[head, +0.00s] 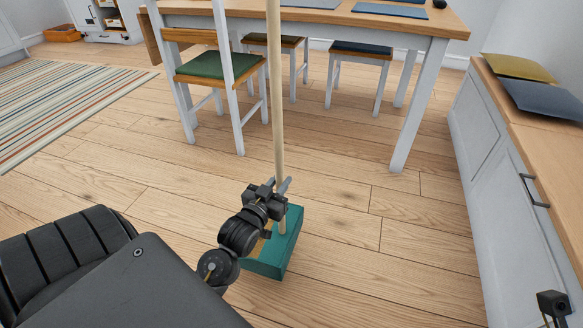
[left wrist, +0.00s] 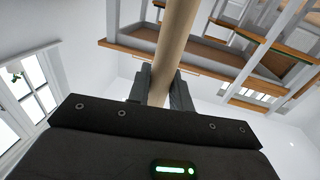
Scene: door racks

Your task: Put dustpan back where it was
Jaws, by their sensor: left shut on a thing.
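The dustpan has a teal pan (head: 277,252) and a long pale wooden handle (head: 276,110) that stands nearly upright in the head view. My left gripper (head: 276,187) is shut around the lower handle, just above the pan. In the left wrist view the handle (left wrist: 177,45) runs up between the two fingers of this gripper (left wrist: 160,88). My arm hides part of the pan's left side. I cannot tell whether the pan touches the floor. A small dark part of my right gripper (head: 554,304) shows at the lower right corner; its jaws cannot be made out.
A white table with a wooden top (head: 330,18) stands behind the handle, with a green-cushioned chair (head: 215,68) and others around it. A white bench cabinet (head: 490,130) with cushions lines the right side. A striped rug (head: 60,105) lies at left. Floor between is clear.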

